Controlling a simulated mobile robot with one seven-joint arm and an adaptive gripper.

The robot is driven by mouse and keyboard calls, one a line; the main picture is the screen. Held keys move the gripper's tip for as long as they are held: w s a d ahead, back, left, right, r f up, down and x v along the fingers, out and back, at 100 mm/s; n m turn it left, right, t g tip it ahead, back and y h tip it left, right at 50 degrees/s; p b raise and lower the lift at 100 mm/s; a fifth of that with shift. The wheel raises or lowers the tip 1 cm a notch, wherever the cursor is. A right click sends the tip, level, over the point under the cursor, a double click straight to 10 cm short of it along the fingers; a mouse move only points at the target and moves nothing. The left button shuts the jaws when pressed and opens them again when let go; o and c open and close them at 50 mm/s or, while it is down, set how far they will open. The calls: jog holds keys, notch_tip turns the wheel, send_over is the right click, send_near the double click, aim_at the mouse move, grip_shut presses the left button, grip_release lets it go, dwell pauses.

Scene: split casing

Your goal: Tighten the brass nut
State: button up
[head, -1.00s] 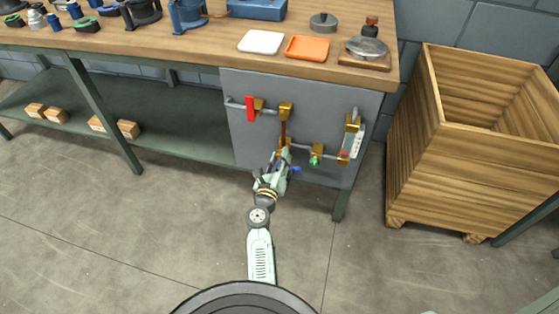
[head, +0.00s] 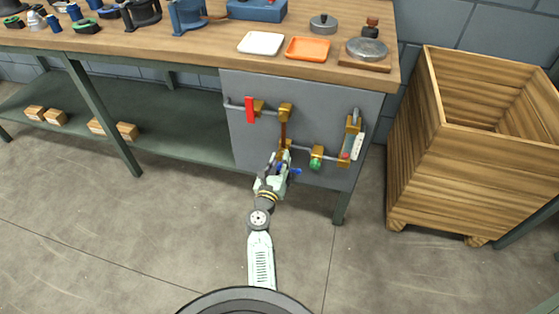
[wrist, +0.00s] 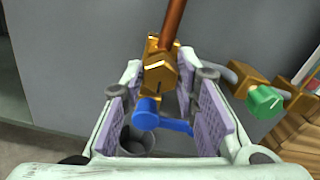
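The brass nut (wrist: 159,78) is a faceted gold-coloured piece at the lower end of a copper pipe (wrist: 174,22) in the wrist view. In the head view the brass fitting (head: 285,144) shows just above my gripper (head: 278,164), on the front of the grey panel. In the wrist view my gripper (wrist: 160,82) is open, with one purple-padded finger on each side of the nut. I cannot tell whether either fingertip touches it. A blue lever handle (wrist: 176,125) lies below the nut, between the fingers.
A green knob (wrist: 265,101) on a brass valve is to the right. A red handle (head: 250,109) and a gauge strip (head: 353,146) are on the grey panel (head: 252,149). A wooden crate (head: 480,155) stands right of the bench. The floor in front is clear.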

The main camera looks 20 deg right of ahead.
jog(key=o, duration=0.5)
jog(key=v, duration=0.7)
jog(key=shift+s+a, duration=0.2)
jog(key=shift+s, duration=0.05)
dwell(0.3)
